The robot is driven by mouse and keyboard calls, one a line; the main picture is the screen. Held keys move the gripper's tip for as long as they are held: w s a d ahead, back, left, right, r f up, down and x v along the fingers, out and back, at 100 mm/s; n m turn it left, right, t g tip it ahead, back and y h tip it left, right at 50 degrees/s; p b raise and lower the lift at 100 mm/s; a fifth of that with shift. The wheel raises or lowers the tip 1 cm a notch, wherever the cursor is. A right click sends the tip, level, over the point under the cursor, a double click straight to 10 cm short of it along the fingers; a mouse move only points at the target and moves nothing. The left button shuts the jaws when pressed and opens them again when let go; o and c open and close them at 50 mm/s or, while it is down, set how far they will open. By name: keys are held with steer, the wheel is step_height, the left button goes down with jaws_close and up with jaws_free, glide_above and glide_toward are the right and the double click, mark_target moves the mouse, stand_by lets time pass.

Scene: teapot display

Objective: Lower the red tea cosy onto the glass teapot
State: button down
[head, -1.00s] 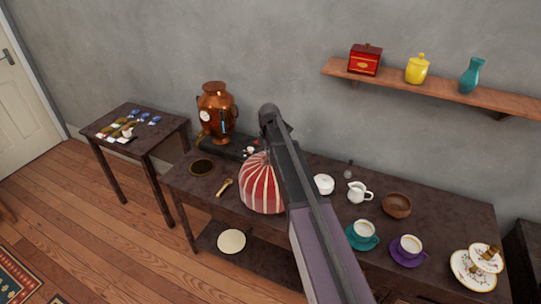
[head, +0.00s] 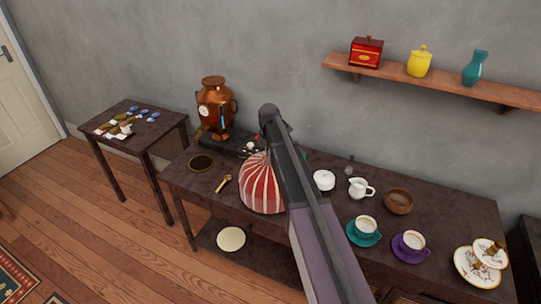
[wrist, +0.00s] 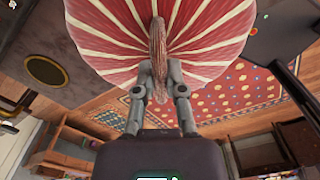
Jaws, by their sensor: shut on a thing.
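The red tea cosy (head: 262,188), striped with cream, shows in the head view above the dark table, partly behind my arm. In the wrist view the cosy (wrist: 205,40) spreads out around a tan, braided-looking top piece. My gripper (wrist: 158,70) is shut on that top piece, one grey finger on each side. I cannot make out the glass teapot in either view; the cosy or my arm may hide it. Whether the cosy touches anything below is not clear.
A copper urn (head: 215,108) stands behind left of the cosy. A wooden-handled scoop or spoon (head: 223,184) lies left of it. To the right are a white lidded pot (head: 324,180), a white jug (head: 360,188), a brown bowl (head: 398,202), and teal and purple cups.

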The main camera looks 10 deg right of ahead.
steer(key=shift+f+b, duration=0.6)
steer(key=shift+f, duration=0.1)
steer(key=shift+f+b, duration=0.45)
steer(key=shift+f, duration=0.05)
stand_by(0.6)
stand_by(0.4)
steer(key=c, duration=0.6)
jaws_free()
steer(key=shift+c, duration=0.2)
steer(key=o, duration=0.6)
steer(key=shift+c, duration=0.2)
steer(key=shift+r, duration=0.1)
steer(key=shift+r+p, duration=3.45)
steer(key=shift+p, duration=0.1)
